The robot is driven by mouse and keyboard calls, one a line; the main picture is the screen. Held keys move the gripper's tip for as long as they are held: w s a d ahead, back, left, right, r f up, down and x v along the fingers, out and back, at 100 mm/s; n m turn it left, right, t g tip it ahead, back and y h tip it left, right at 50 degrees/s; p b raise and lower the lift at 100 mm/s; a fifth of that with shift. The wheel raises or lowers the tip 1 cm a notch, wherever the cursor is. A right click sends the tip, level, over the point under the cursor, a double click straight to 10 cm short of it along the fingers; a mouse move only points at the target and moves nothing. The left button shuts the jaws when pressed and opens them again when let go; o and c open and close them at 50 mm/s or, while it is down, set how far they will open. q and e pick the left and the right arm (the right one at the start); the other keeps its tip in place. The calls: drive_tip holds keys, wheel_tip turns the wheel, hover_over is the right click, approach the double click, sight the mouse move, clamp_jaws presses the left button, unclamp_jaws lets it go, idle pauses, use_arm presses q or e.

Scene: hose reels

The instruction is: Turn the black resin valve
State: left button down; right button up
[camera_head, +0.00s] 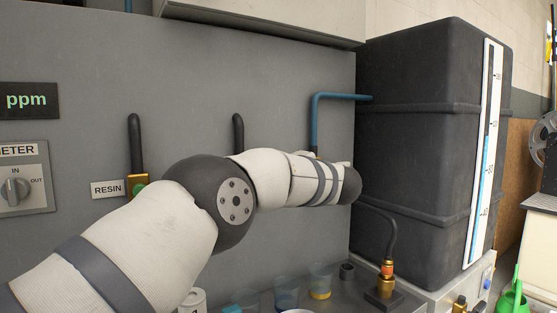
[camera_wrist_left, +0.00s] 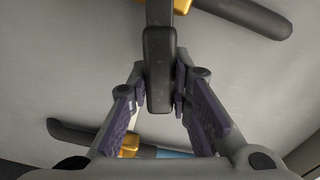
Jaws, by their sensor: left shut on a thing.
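My left gripper (camera_wrist_left: 160,90) is shut on a black valve handle (camera_wrist_left: 160,70) in the left wrist view, with a finger on each side of it. The handle runs from the top of that picture down between the fingers, over a brass valve body (camera_wrist_left: 205,6). In the head view my left arm hides the gripper and this handle. A RESIN label (camera_head: 107,189) is on the grey panel at left, next to another brass valve (camera_head: 138,182) with a green part. Whether the label belongs to the held handle cannot be told. My right gripper is not in view.
Black pipes (camera_head: 135,140) and a blue pipe (camera_head: 315,122) run along the panel. A large dark tank (camera_head: 410,120) stands at right. Several cups, one with yellow content (camera_head: 320,283), and a brass fitting (camera_head: 385,285) stand on the bench below my arm.

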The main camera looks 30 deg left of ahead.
use_arm(q)
drive_tip(key=shift+w+f+m, duration=0.1)
drive_tip(key=shift+f+m, duration=1.1)
drive_tip(key=shift+m, duration=0.6)
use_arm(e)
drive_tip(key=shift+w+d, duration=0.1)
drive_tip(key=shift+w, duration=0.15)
use_arm(q)
drive_tip(key=c, duration=1.4)
unclamp_jaws()
drive_tip(key=shift+c, duration=0.2)
drive_tip(key=v, duration=1.2)
drive_tip(key=shift+f, duration=0.1)
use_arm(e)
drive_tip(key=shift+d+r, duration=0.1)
